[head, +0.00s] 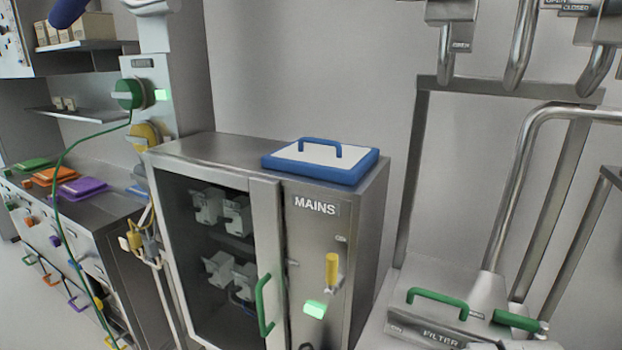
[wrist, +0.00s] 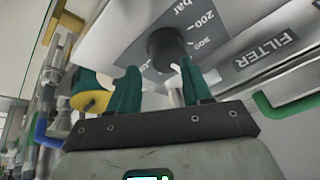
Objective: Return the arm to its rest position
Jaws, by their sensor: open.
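My gripper (wrist: 160,75) shows in the wrist view with its two dark green fingers spread apart and nothing held between them. A round black knob (wrist: 167,46) on a grey panel appears just beyond the fingertips; I cannot tell how far off it is. I cannot make out my gripper or arm with certainty in the head view.
A steel MAINS cabinet (head: 362,240) with a glass door stands in the middle, a blue-rimmed lid (head: 320,160) on top. The FILTER box (head: 440,318) and bent pipes (head: 510,190) are at right. Drawers and shelves (head: 85,120) are at left.

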